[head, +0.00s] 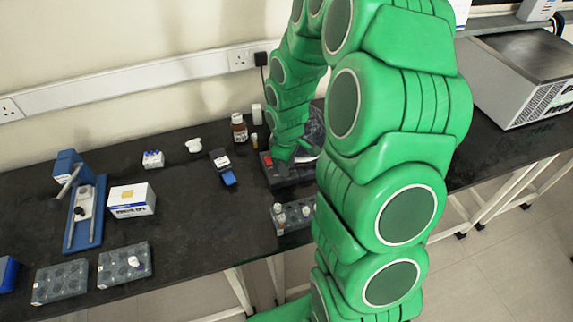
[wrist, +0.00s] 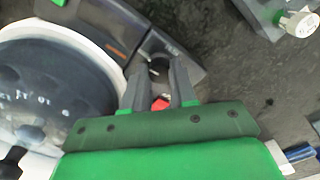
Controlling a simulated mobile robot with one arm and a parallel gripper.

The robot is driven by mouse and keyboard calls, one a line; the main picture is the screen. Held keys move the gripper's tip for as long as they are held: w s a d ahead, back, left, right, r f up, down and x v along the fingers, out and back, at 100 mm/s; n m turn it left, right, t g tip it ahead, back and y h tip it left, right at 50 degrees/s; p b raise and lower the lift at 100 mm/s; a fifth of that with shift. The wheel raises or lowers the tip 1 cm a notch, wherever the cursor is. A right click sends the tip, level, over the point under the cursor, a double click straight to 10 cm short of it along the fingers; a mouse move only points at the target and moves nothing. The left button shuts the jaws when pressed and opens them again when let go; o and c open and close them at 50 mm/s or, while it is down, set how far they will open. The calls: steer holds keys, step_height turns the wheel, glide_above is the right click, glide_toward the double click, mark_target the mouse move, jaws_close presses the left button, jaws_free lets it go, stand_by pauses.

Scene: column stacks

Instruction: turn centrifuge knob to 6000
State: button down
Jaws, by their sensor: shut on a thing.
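The centrifuge (head: 289,180) stands on the black bench, mostly hidden behind my green arm in the head view. The wrist view shows its round lid with a white rim (wrist: 50,85) on the left and its grey front panel with an orange stripe (wrist: 125,40). My gripper (wrist: 157,73) points down at the panel. Its two fingers are closed around the dark knob (wrist: 158,62), one on each side. A red switch (wrist: 160,103) shows between the fingers; it also shows in the head view (head: 267,159).
A tube rack (head: 292,217) stands just in front of the centrifuge. A blue-and-black device (head: 222,166) and a brown bottle (head: 239,130) stand to its left. Further left are a white box (head: 131,200) and two grey racks (head: 60,283).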

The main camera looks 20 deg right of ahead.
stand_by(0.3)
steer(key=c, duration=0.9)
jaws_free()
step_height(320, 180, up, 7)
steer(key=shift+f, duration=0.1)
steer(key=shift+r, duration=0.5)
